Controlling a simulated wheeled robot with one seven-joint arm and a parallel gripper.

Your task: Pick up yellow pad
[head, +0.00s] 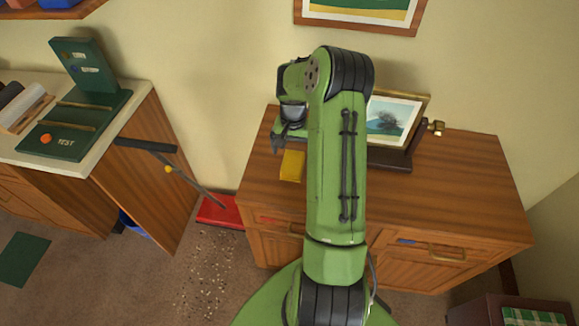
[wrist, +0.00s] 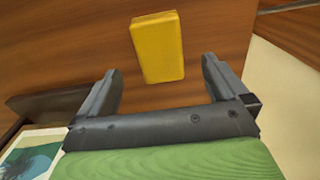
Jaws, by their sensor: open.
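The yellow pad (head: 292,166) lies on the wooden cabinet top, near its left end, in the head view. In the wrist view the yellow pad (wrist: 157,47) lies on the wood just beyond the fingertips, roughly between their lines. My gripper (wrist: 160,82) is open and empty, with a dark finger on each side. In the head view my gripper (head: 277,145) shows just above and left of the pad, partly hidden by my green arm.
A framed picture on a dark stand (head: 395,120) stands on the cabinet (head: 460,190), right of my arm. A counter (head: 125,100) with a green board (head: 75,125) is at the left.

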